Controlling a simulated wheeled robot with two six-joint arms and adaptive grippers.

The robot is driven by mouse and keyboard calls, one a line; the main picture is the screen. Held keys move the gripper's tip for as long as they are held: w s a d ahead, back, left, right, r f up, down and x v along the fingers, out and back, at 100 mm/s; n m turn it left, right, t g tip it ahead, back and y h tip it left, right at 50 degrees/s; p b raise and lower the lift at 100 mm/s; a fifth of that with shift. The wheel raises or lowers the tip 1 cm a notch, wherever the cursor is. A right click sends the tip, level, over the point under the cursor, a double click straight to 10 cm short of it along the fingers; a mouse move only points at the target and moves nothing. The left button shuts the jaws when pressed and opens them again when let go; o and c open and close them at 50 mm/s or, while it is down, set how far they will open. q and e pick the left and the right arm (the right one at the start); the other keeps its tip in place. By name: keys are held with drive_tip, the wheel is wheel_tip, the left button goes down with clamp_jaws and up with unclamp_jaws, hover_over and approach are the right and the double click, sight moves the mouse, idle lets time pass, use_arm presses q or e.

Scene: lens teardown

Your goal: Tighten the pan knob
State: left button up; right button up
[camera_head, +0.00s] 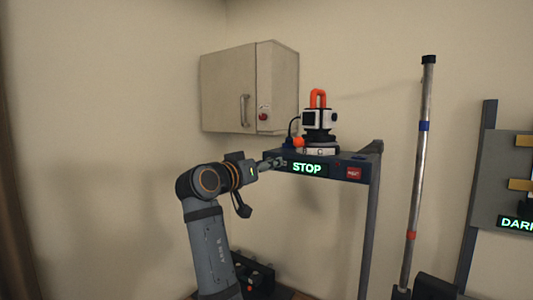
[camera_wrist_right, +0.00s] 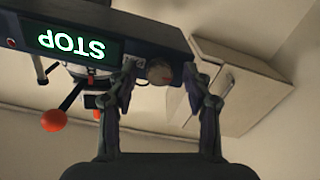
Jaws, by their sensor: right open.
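A round grey knob (camera_wrist_right: 158,72) with a small red mark, apparently the pan knob, sits at the end of the dark shelf beam in the right wrist view. My right gripper (camera_wrist_right: 163,78) is open, with one finger on each side of the knob; I cannot tell whether they touch it. In the head view my right gripper (camera_head: 274,163) is at the left end of the beam (camera_head: 335,170), beside the lit STOP display (camera_head: 307,168), and the knob is not clearly visible. A black and white instrument (camera_head: 320,120) with an orange handle stands above. My left gripper is out of view.
An orange ball on a lever (camera_head: 298,142) sticks out beside the instrument; it also shows in the right wrist view (camera_wrist_right: 53,120). A wall cabinet (camera_head: 228,88) is behind. A tall pole (camera_head: 418,170) and a panel with a DARK display (camera_head: 517,224) stand right.

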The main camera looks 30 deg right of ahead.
drive_tip(key=shift+d, duration=0.1)
clamp_jaws()
drive_tip(key=shift+m+b, duration=5.7)
drive_tip(key=shift+m, duration=3.4)
